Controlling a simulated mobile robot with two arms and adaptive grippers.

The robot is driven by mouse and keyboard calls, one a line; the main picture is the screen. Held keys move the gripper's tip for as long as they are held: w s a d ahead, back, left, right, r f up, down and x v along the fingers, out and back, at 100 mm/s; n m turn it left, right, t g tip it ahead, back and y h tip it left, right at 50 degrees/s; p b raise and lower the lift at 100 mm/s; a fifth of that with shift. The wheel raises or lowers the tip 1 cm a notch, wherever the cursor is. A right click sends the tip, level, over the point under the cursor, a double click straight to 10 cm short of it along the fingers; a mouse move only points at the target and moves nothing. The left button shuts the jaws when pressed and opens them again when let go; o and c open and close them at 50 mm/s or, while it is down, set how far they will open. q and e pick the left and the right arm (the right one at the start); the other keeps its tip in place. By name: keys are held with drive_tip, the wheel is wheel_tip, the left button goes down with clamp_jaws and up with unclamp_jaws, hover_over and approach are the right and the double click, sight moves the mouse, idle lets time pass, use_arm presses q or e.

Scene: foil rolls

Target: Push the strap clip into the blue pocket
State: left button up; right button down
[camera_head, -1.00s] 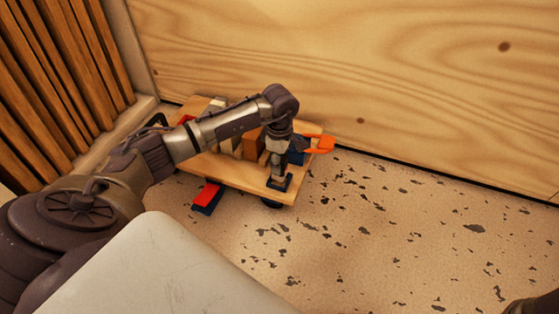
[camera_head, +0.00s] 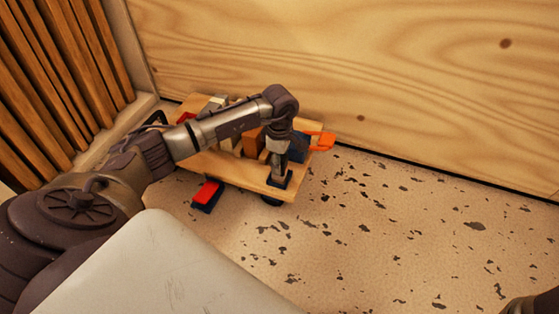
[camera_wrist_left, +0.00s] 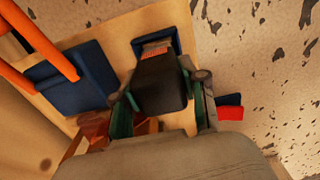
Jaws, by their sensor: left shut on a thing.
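The blue pocket (camera_head: 289,185) is a small dark blue square frame near the front right corner of a wooden board. My left gripper (camera_head: 279,170) points down over it. In the left wrist view its two fingers (camera_wrist_left: 162,100) are shut on a dark block, which I take as the strap clip (camera_wrist_left: 160,85). A ribbed reddish patch (camera_wrist_left: 156,48) shows at the clip's far end, within the outline of the blue pocket (camera_wrist_left: 177,42). How deep the clip sits is hidden.
The wooden board (camera_head: 235,171) stands close to the plywood wall (camera_head: 400,70). A blue block (camera_head: 299,147) and an orange item (camera_head: 322,141) are beside the gripper. A red and blue block (camera_head: 207,193) is off the board's front edge.

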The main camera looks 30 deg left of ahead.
use_arm(q)
drive_tip(key=shift+f, duration=0.25)
drive_tip(key=shift+f+b, duration=0.3)
drive_tip(key=shift+b, duration=0.05)
drive_tip(key=shift+f, duration=0.45)
idle(0.8)
drive_tip(key=o, duration=1.3)
drive_tip(key=shift+c, duration=0.2)
drive_tip(key=shift+r, duration=0.1)
